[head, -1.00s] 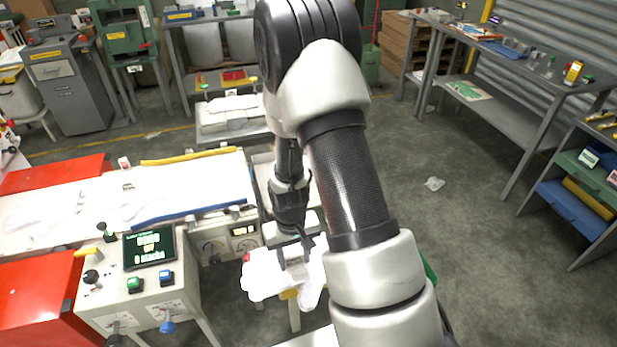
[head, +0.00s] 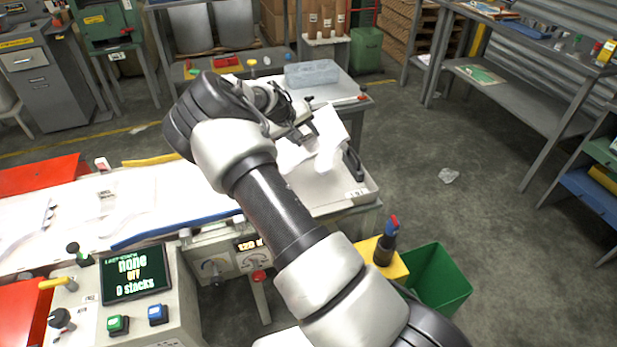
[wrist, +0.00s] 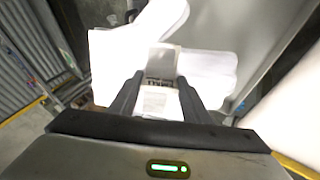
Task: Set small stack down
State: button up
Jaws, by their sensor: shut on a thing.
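The small stack is a set of thin white film gloves (head: 332,133), with floppy parts spreading out and down. My gripper (head: 307,137) is shut on it, over the grey steel table (head: 330,192) beyond the conveyor's right end. In the wrist view the stack (wrist: 207,72) spreads to both sides and ahead of the fingers, and my gripper (wrist: 160,88) has a pale part of it between them. I cannot tell whether the stack touches the table. My arm hides part of the table's left side.
A dark handle-like bar (head: 353,164) is right of the stack. The white conveyor bed (head: 160,195) lies left. A green bin (head: 440,283) and a control panel (head: 137,275) are in front. The screen reads "none" and "0 stacks".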

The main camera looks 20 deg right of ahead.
aim_at(305, 158)
notch_tip(305, 158, down, 10)
jog(key=shift+r, duration=0.2)
jog(key=shift+f+b, duration=0.1)
jog(key=shift+b, duration=0.2)
jog(key=shift+f, duration=0.15)
jog(key=o, duration=1.2)
